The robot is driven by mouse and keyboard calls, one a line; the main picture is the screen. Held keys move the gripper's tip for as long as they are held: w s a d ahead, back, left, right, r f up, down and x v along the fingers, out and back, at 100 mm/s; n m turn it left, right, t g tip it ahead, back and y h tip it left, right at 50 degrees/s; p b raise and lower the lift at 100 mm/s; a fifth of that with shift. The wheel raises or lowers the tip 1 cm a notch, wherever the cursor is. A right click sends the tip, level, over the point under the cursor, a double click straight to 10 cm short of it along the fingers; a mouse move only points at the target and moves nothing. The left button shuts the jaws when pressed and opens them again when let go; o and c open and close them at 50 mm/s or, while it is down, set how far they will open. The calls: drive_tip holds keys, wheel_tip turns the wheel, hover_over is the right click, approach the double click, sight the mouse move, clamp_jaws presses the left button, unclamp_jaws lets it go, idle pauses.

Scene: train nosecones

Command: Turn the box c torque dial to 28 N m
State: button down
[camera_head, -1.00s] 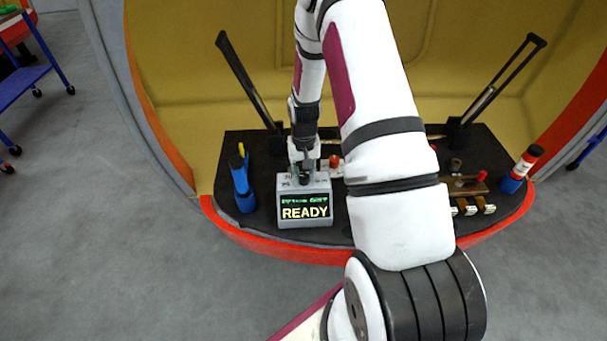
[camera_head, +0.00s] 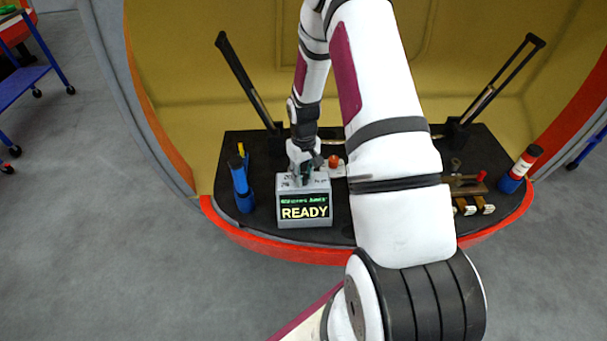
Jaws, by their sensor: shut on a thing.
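The grey box (camera_head: 304,221) stands on the black shelf and its front display (camera_head: 304,206) reads "READY" in large yellow letters, with a smaller green line above it that is too small to read. My gripper (camera_head: 301,178) points down at the top of the box and is shut on the torque dial there. The dial is mostly hidden by the fingers, and its setting cannot be read.
On the black shelf (camera_head: 262,232), a blue tool in a holder (camera_head: 241,184) stands left of the box. An orange-red knob (camera_head: 334,161) is close behind right. My arm hides the shelf's middle.

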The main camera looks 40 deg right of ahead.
drive_tip(key=c, duration=1.2)
unclamp_jaws()
drive_tip(key=shift+c, duration=0.2)
drive_tip(key=shift+r, duration=0.1)
wheel_tip(320, 180, up, 12)
drive_tip(key=s+a+r+t, duration=0.1)
drive_tip(key=s+a+r, duration=0.1)
drive_tip(key=a+r, duration=0.35)
drive_tip(key=s+a+r+h, duration=0.1)
drive_tip(key=s+a+r, duration=0.15)
drive_tip(key=r, duration=0.55)
drive_tip(key=s+a+r+t, duration=0.1)
drive_tip(key=s+a+r, duration=0.15)
drive_tip(key=r, duration=0.45)
drive_tip(key=s+a+r+t, duration=0.1)
drive_tip(key=s+a+r, duration=0.1)
drive_tip(key=s, duration=0.3)
drive_tip(key=s+a+r+t, duration=0.1)
drive_tip(key=s+a+r, duration=0.1)
drive_tip(key=s+a, duration=0.2)
drive_tip(key=s+a+r+n+t+y, duration=0.1)
drive_tip(key=s+a+r, duration=0.2)
drive_tip(key=s, duration=0.4)
